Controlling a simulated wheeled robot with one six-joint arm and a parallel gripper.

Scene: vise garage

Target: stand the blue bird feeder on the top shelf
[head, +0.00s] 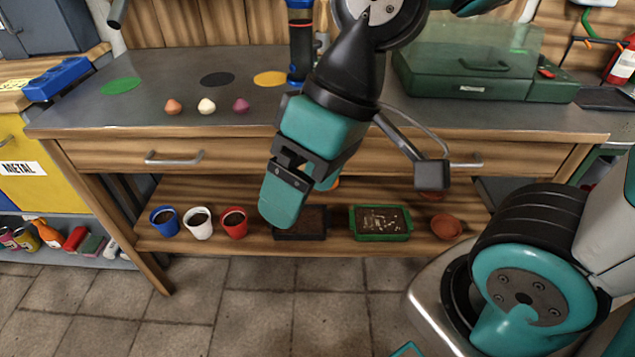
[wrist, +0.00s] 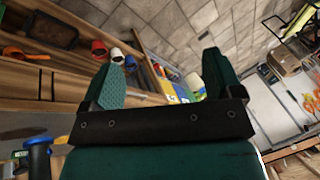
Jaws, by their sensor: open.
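The blue bird feeder (head: 301,50), a dark clear-sided cylinder with a blue top and base, stands upright at the back of the grey workbench, partly behind my arm. A blue-topped object, probably the feeder, shows at the lower left of the wrist view (wrist: 38,155). My gripper (head: 306,196) hangs in front of the bench, pointing down, apart from the feeder. Its two teal fingers are spread with nothing between them in the wrist view (wrist: 163,75). I cannot tell which surface is the top shelf.
Three coloured discs and three small bulb-like objects lie on the bench (head: 150,135). A green case (head: 465,60) stands at right. The lower shelf (head: 185,243) holds blue, white and red pots, trays and a clay pot. A yellow METAL bin (head: 25,165) is at left.

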